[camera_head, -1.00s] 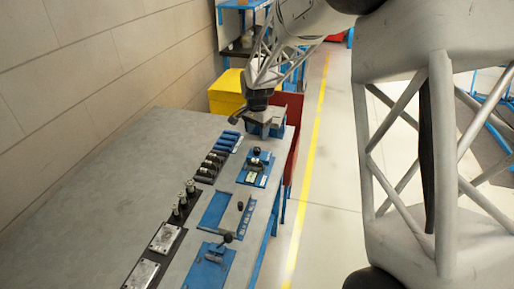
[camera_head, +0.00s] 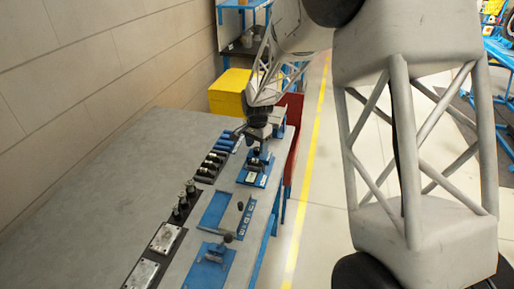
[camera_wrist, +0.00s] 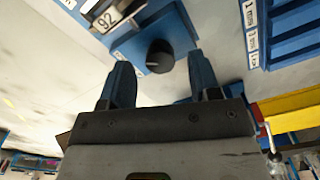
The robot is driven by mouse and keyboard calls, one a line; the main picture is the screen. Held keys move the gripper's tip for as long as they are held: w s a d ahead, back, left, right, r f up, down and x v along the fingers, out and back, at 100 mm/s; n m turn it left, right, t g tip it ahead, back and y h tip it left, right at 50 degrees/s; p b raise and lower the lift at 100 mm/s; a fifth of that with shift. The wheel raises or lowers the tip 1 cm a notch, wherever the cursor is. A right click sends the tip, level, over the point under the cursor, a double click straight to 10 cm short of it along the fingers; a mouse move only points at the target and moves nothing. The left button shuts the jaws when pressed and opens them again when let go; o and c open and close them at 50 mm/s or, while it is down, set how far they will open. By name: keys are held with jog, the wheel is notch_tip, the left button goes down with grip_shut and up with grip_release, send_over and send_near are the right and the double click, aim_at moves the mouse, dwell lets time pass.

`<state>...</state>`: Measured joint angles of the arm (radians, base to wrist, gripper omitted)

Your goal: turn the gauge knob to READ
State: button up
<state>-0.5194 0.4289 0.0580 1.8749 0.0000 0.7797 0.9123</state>
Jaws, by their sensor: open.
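In the wrist view, a round black knob (camera_wrist: 160,57) stands on a blue housing (camera_wrist: 182,30). A white label or display reading 92 (camera_wrist: 107,14) sits on the same unit, at the upper left. My gripper (camera_wrist: 158,66) is open, with one blue finger at the lower left of the knob and one at its right. Nothing is held. A gap shows between each finger and the knob, but their depth is hard to tell. In the head view my gripper (camera_head: 256,136) is over the far part of the bench, by a blue fixture (camera_head: 255,172); the knob cannot be made out clearly there.
The grey bench (camera_head: 110,190) has wide free room on its left. Several black and blue cylinders (camera_head: 215,160) lie beside the fixtures. Nearer are a blue plate with a lever (camera_head: 214,262) and metal blocks (camera_head: 166,237). A yellow bin (camera_head: 230,92) and a red bin (camera_head: 293,112) stand beyond.

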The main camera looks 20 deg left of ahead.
jog(key=shift+f, duration=0.65)
jog(key=c, duration=0.9)
